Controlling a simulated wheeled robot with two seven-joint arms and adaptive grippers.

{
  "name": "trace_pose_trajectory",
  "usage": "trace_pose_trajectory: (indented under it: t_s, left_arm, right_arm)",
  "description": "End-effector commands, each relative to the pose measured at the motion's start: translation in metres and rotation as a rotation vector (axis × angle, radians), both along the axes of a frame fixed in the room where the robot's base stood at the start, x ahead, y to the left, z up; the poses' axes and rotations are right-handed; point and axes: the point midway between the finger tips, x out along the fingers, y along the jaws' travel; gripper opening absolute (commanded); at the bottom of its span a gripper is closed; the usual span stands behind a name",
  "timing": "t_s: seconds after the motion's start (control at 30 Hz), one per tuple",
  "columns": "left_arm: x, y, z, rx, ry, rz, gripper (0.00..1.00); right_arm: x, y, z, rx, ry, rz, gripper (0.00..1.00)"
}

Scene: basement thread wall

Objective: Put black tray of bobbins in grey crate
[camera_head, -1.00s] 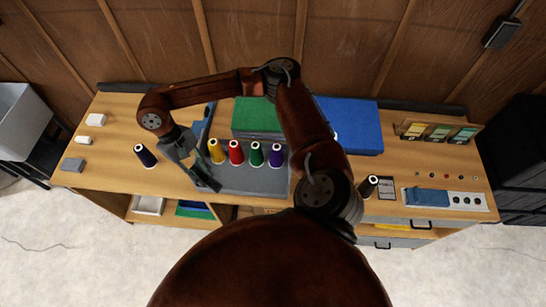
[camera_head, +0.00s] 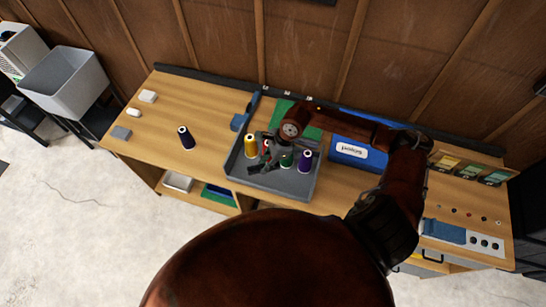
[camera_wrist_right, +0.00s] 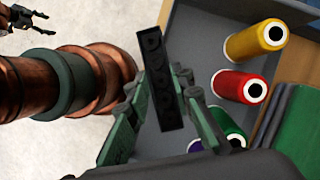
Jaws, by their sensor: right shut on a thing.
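The black tray of bobbins (camera_wrist_right: 160,82) is a narrow dark strip with a row of round shapes in it. It stands on end in the right wrist view, between the fingers of my right gripper (camera_wrist_right: 155,110), which is shut on it. In the head view my right gripper (camera_head: 264,160) is over the grey work tray with spools, and the black tray is hard to make out there. The grey crate (camera_head: 62,85) stands on a dark stand left of the bench, apart from the gripper. My left gripper (camera_wrist_right: 32,18) shows small at the wrist view's top left, fingers apart and empty.
A grey work tray (camera_head: 238,168) holds yellow, red, green and purple spools. Small white and grey blocks (camera_head: 121,133) lie at the bench's left end. A blue box (camera_head: 352,152) stands to the right.

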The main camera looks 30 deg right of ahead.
Motion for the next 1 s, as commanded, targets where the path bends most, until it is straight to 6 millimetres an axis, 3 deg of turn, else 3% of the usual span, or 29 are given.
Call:
trace_pose_trajectory:
  t_s: [0.1,0.33,0.67,1.0]
  left_arm:
    - [0.006,0.001,0.012,0.001,-0.009,-0.001,0.61]
    - [0.011,0.001,0.02,0.0,-0.015,-0.001,0.61]
    - [0.009,0.001,0.015,0.0,-0.013,-0.001,0.61]
    - [0.007,0.001,-0.001,0.001,-0.009,0.0,0.61]
  right_arm:
    - [-0.001,-0.013,0.002,0.0,0.001,-0.23,0.06]
    - [0.0,-0.029,0.002,0.0,0.002,-0.495,0.06]
    - [0.001,-0.032,-0.007,0.0,0.004,-0.548,0.06]
    - [0.0,-0.032,-0.036,0.001,0.006,-0.546,0.06]
